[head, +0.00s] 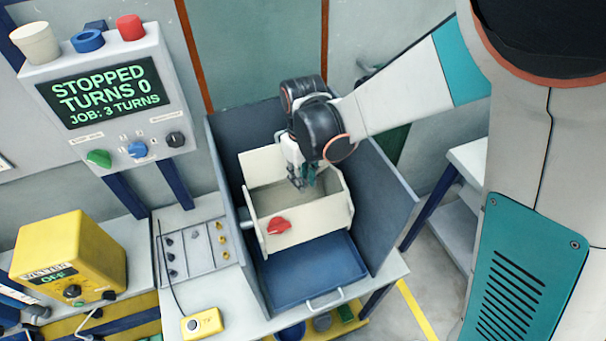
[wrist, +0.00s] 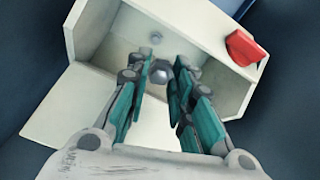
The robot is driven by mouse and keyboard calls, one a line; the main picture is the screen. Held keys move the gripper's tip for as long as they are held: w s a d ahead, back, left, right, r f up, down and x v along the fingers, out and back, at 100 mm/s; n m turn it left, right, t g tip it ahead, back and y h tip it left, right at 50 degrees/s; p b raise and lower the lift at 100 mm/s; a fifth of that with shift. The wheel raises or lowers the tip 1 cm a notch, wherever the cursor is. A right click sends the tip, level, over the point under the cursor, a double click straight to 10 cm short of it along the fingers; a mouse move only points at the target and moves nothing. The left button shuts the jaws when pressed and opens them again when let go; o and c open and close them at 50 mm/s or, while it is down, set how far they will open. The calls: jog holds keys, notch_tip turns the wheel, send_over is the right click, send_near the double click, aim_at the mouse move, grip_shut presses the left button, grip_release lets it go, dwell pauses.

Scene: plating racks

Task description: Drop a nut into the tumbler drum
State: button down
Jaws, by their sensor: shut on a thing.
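The tumbler drum (head: 312,228) is a cream open box with a red knob (head: 278,225) on its front wall. It hangs inside a dark blue housing, with its opening facing up. My gripper (head: 302,183) is over the drum's opening, pointing down. In the wrist view my gripper (wrist: 160,74) is shut on a small grey nut (wrist: 159,72) between its fingertips. The red knob also shows in the wrist view (wrist: 243,47). The held nut is hidden in the head view.
A control box (head: 105,90) at upper left reads STOPPED, TURNS 0, JOB: 3 TURNS. A parts tray (head: 195,262) with several small pieces lies left of the housing. A blue tray (head: 312,272) sits below the drum. The housing's walls (head: 385,195) rise close around my gripper.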

jog(key=c, duration=1.3)
grip_release()
jog(key=shift+r, duration=0.15)
notch_tip(320, 180, up, 7)
jog(key=shift+r, duration=0.15)
